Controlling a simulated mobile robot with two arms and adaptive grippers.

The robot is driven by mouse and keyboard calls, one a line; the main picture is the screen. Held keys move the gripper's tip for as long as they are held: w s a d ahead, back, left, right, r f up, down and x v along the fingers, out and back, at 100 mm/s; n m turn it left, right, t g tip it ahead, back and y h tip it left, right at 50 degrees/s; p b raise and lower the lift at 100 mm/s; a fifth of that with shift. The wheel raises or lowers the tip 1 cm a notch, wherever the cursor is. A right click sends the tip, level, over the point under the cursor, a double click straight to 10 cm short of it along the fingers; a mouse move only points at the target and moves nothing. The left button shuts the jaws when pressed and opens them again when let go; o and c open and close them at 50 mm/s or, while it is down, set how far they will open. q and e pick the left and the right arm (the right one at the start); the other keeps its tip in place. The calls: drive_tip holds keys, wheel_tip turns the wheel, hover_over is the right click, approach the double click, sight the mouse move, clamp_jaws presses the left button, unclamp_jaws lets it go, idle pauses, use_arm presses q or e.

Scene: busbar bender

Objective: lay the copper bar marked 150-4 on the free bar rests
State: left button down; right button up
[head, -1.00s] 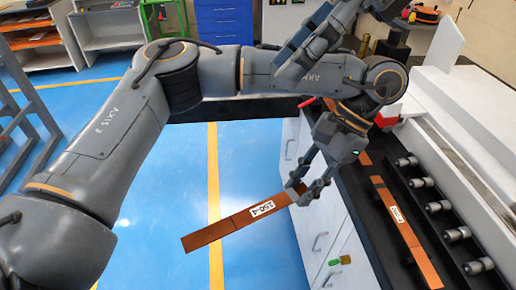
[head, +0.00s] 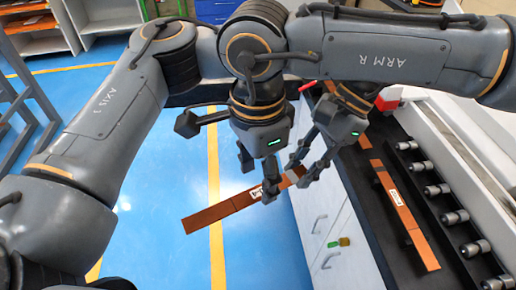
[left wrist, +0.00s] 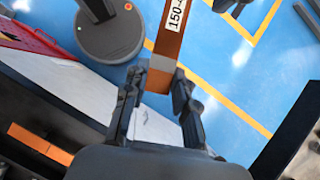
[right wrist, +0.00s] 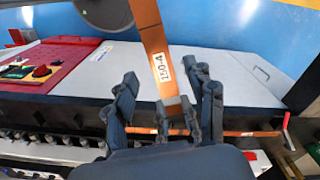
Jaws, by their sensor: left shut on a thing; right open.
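The copper bar marked 150-4 (head: 212,217) hangs over the blue floor beside the bench. My left gripper (head: 297,178) is shut on its end nearest the bench; the left wrist view also shows the bar (left wrist: 172,35) between the fingers. My right gripper (head: 257,178) is open by the bar's label, which it partly hides. In the right wrist view the label reads clearly on the bar (right wrist: 153,35), between the open fingers. Another labelled copper bar (head: 408,222) lies on the black bench top (head: 365,190). I cannot clearly make out the free bar rests.
A row of several grey rollers (head: 440,190) runs along the bench's right side.

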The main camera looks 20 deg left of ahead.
sight(258, 193)
drive_tip(key=shift+f, duration=1.55)
clamp_jaws()
use_arm(q)
drive_tip(key=c, duration=1)
unclamp_jaws()
drive_tip(key=shift+d+r, duration=0.1)
